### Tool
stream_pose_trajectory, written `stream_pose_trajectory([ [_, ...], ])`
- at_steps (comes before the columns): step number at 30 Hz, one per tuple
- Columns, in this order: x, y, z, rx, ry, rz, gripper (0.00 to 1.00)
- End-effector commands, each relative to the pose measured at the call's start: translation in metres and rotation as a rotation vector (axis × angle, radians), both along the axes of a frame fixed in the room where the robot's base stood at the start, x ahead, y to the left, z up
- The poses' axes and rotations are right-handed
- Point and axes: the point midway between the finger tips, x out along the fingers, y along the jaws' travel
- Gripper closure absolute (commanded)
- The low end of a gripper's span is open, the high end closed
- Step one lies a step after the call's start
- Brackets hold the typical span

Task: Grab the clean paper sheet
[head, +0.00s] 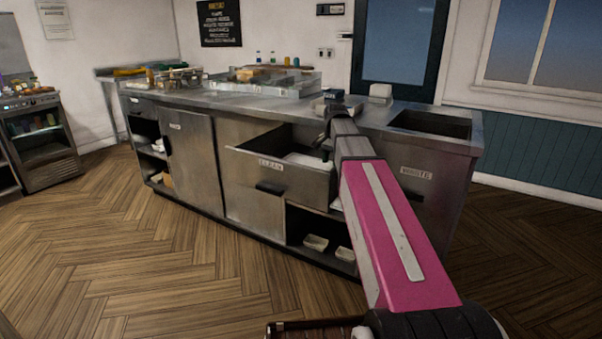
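A drawer (280,179) labelled "CLEAN" stands pulled open in the front of the steel counter. White paper (306,160) lies inside it; I cannot make out single sheets at this size. My arm reaches from the lower right to the drawer's right side. My gripper (323,141) is small and dark at the arm's far end, above the right part of the open drawer, close to the paper. The arm partly hides it. I cannot tell whether its fingers are open or shut, or whether they touch the paper.
Open shelves with white trays (316,243) lie below the drawer. The wooden floor in front is clear.

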Motion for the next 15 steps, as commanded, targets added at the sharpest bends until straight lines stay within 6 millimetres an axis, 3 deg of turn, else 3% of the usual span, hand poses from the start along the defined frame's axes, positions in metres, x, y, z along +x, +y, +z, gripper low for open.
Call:
stream_pose_trajectory([
  [9, 0.004, 0.005, -0.039, 0.0, 0.003, 0.0, 0.67],
  [15, 0.005, 0.005, -0.047, 0.0, 0.0, 0.0, 0.67],
])
